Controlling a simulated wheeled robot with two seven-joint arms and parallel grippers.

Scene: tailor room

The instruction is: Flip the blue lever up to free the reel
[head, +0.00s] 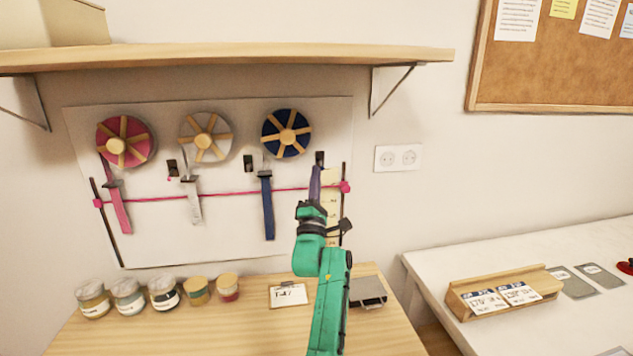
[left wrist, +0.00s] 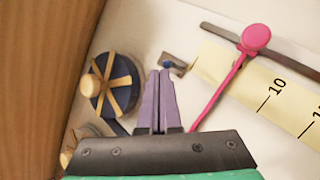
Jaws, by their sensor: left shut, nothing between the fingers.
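The blue lever (head: 267,207) hangs down on the wall panel below the blue reel (head: 286,133). The blue reel has wooden spokes and also shows in the left wrist view (left wrist: 113,86). My left gripper (head: 316,170) is shut and empty, with purple fingers pointing up, to the right of the blue lever and apart from it. In the left wrist view its fingertips (left wrist: 160,73) are beside a small dark block (left wrist: 177,63) with a blue spot; contact is unclear. The lever is not clearly visible there. My right gripper is not in view.
A pink reel (head: 126,141) and a white reel (head: 205,138) hang to the left, with pink and white levers below. A pink cord (head: 230,192) crosses the panel. A wooden shelf (head: 230,57) overhangs it. Several jars (head: 163,292) stand on the table below.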

